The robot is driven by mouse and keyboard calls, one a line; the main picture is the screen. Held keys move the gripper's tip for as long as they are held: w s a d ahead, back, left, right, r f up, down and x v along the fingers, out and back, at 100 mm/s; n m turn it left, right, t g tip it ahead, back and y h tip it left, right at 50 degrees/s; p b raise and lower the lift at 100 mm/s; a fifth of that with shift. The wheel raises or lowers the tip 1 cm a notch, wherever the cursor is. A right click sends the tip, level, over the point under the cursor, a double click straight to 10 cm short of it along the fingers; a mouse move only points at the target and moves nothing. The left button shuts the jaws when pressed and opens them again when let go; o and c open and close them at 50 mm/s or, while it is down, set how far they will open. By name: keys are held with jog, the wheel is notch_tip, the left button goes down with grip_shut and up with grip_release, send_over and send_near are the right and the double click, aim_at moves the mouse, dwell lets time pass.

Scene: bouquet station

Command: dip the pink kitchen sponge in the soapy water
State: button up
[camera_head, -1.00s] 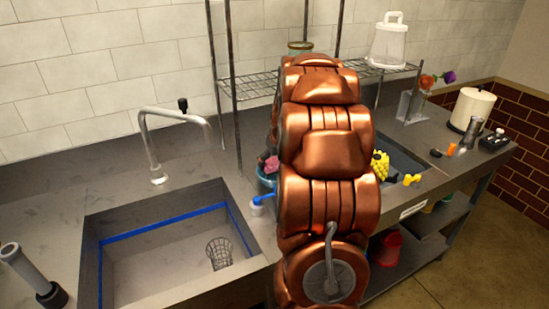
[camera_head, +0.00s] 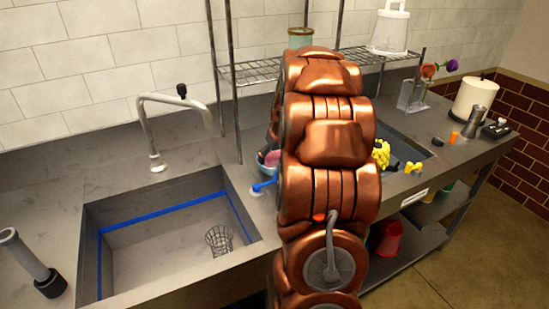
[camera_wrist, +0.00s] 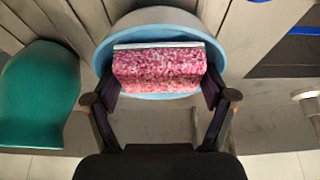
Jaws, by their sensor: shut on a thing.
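The pink speckled kitchen sponge (camera_wrist: 158,70) is gripped between the two dark fingers of my gripper (camera_wrist: 162,80) in the wrist view. The blue-rimmed tub (camera_wrist: 217,55) lies around and beyond it, and the sponge appears within the tub's rim. In the head view a bit of pink sponge (camera_head: 272,157) shows at the mouth of the blue tub (camera_head: 262,167), left of my copper arm. My arm hides my gripper and most of the tub there. I cannot make out the water surface or whether the sponge touches it.
A sink (camera_head: 165,240) with a wire basket (camera_head: 219,240) is at the left, with a faucet (camera_head: 146,130) behind it. A blue-handled item (camera_head: 263,186) lies near the tub. Yellow objects (camera_head: 381,154) are right of my arm. A teal object (camera_wrist: 38,95) is left of the tub.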

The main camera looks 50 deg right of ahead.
aim_at(275, 155)
jog(key=shift+s+a+f, duration=0.1)
jog(key=shift+f, duration=0.15)
jog(key=shift+r, duration=2.35)
jog(key=shift+r+p, duration=0.35)
jog(key=shift+r, duration=0.8)
notch_tip(275, 155, up, 4)
dwell(0.8)
